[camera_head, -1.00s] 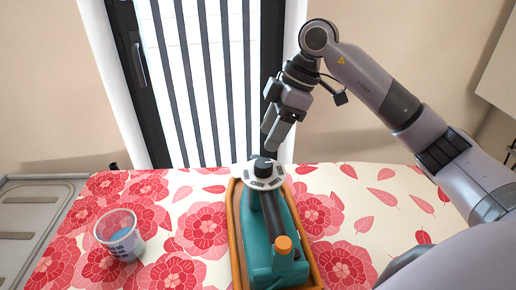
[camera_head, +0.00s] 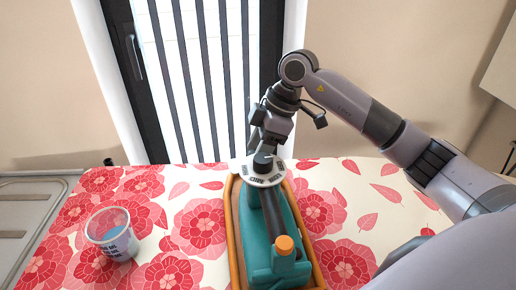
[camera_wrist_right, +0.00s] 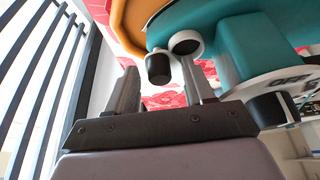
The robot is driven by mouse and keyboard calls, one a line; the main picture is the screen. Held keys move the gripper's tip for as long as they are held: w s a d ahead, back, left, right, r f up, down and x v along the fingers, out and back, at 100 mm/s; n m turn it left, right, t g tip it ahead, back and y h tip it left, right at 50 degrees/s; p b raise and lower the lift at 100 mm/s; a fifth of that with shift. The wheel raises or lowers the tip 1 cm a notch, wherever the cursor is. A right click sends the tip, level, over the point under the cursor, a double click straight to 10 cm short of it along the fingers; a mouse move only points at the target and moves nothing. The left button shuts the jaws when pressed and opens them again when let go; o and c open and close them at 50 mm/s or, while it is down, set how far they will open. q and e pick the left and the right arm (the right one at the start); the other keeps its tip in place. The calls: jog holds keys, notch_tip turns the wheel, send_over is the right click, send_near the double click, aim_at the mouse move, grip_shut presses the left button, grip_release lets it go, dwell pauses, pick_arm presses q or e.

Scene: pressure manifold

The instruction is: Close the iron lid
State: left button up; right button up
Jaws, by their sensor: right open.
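A teal iron (camera_head: 268,255) with a black handle, an orange cap and a white dial ring with a black knob lies lengthwise at the front middle of the table. In the right wrist view the iron (camera_wrist_right: 225,45) shows a white-rimmed round part with a dark centre (camera_wrist_right: 186,42), with a small black cylinder (camera_wrist_right: 158,67) beside it; I cannot tell for sure which is the lid. My right gripper (camera_wrist_right: 158,64) is open, with the black cylinder showing between its fingers. In the head view it is at the iron's far end (camera_head: 268,145), its fingertips hidden behind the dial. My left gripper is out of view.
The iron sits in a long orange-rimmed tray (camera_head: 233,225). A grey metal sink or counter (camera_head: 35,205) is at the far left. The cloth right of the tray is clear.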

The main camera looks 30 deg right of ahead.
grip_shut()
